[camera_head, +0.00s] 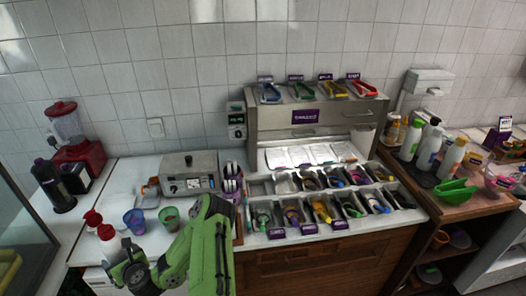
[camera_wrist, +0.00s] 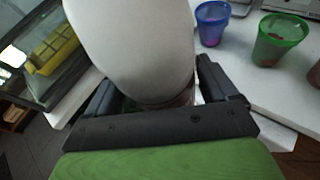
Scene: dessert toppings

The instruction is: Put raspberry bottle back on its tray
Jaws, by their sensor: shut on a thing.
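My gripper (camera_head: 124,262) is at the lower left of the head view, over the front of the left counter. A dark tray (camera_head: 424,178) with several bottles is on the right counter. I cannot tell whether it is the bottle's tray.
A blue-purple cup (camera_head: 134,222) and a green cup (camera_head: 169,218) stand close to the right of my gripper. A red blender (camera_head: 78,150) and a black bottle (camera_head: 54,186) are at the left. Topping bins (camera_head: 318,208) fill the middle counter.

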